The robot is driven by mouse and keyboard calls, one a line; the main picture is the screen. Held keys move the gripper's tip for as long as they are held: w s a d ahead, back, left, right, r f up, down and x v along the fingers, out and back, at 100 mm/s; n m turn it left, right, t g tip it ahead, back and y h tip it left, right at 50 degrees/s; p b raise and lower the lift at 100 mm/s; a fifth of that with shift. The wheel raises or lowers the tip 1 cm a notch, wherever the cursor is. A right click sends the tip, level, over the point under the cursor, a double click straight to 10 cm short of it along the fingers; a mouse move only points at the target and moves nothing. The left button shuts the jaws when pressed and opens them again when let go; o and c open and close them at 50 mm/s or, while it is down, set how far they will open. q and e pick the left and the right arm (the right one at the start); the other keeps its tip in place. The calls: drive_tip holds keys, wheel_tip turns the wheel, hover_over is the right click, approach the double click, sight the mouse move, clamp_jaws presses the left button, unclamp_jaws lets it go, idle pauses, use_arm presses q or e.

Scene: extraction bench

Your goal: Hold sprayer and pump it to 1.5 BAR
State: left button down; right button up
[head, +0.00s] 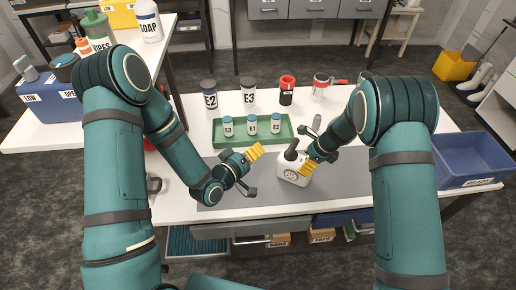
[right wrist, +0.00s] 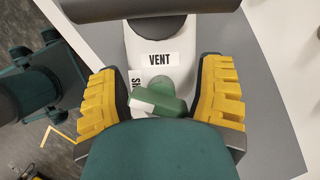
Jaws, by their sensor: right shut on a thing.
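The white sprayer (head: 290,176) with a dark top stands on the grey mat in the middle of the bench; a round dial-like mark shows on its front, too small to read. In the right wrist view the sprayer (right wrist: 160,40) bears a VENT label, with a green part (right wrist: 165,92) below it. My right gripper (head: 310,160) is shut on the sprayer from the right, its yellow pads (right wrist: 170,98) on either side of it. My left gripper (head: 250,172) is open and empty, to the left of the sprayer, with its fingers apart.
A green tray (head: 220,140) with small labelled bottles lies behind the sprayer. Behind it stand bottles E2 (head: 209,97) and E3 (head: 248,95), a red-and-black container (head: 287,92) and a red-handled vessel (head: 320,88). A blue bin (head: 465,158) is at the right. Mat in front is clear.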

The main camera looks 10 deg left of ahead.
drive_tip(key=shift+f, duration=0.1)
idle(0.3)
drive_tip(key=o, duration=1.3)
